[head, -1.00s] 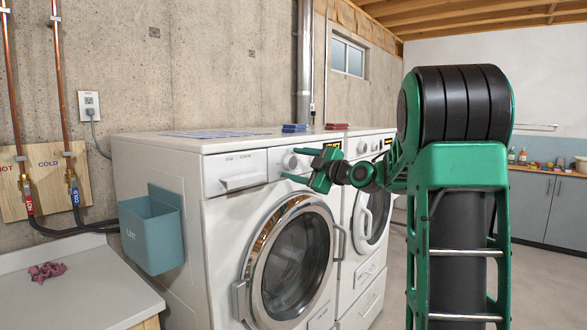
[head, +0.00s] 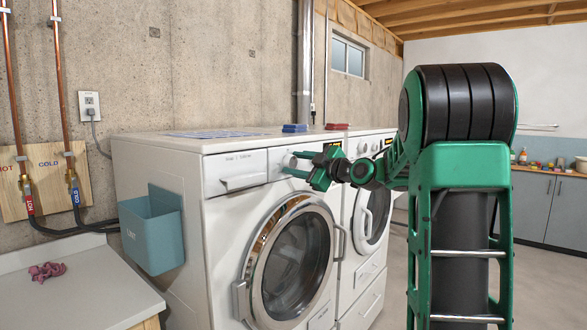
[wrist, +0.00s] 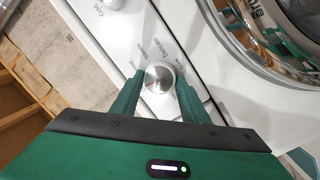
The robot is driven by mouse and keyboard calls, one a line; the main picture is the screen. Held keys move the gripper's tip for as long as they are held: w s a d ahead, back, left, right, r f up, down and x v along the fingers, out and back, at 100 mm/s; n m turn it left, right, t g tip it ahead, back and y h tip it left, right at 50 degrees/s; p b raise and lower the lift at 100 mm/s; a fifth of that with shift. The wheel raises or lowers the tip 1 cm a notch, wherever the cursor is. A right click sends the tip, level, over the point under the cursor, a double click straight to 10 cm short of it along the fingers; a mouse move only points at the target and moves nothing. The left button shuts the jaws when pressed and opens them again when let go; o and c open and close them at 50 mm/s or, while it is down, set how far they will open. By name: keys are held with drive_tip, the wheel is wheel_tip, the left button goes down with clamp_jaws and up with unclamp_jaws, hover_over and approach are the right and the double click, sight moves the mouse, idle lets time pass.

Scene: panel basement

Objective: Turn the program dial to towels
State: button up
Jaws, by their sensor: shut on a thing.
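The program dial (wrist: 160,78) is a round silver knob on the white front panel of the near washing machine (head: 170,190). My green gripper (head: 290,163) reaches the panel from the right in the head view. In the wrist view its two fingers (wrist: 158,88) stand on either side of the dial and are shut on it. In the head view the fingers partly hide the dial, and its pointer setting cannot be told.
The washer's round glass door (head: 298,262) is below the panel. A second white machine (head: 368,275) stands to its right. A blue lint bin (head: 152,240) hangs on the washer's left side. Blue (head: 294,128) and red (head: 336,127) items lie on top.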

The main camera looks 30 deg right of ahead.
drive_tip(key=m, duration=0.4)
drive_tip(key=shift+g, duration=0.4)
drive_tip(key=m, duration=0.3)
drive_tip(key=shift+d+r+m+g, duration=0.1)
drive_tip(key=shift+d+m+g, duration=0.1)
drive_tip(key=shift+m+g, duration=0.1)
drive_tip(key=m+y, duration=0.1)
drive_tip(key=m, duration=0.2)
drive_tip(key=shift+w, duration=0.1)
drive_tip(key=shift+d+m+g+y, duration=0.15)
drive_tip(key=shift+m+g+y, duration=0.2)
drive_tip(key=shift+m, duration=1.35)
drive_tip(key=o, duration=1.1)
drive_tip(key=shift+c, duration=0.2)
drive_tip(key=shift+r, duration=0.1)
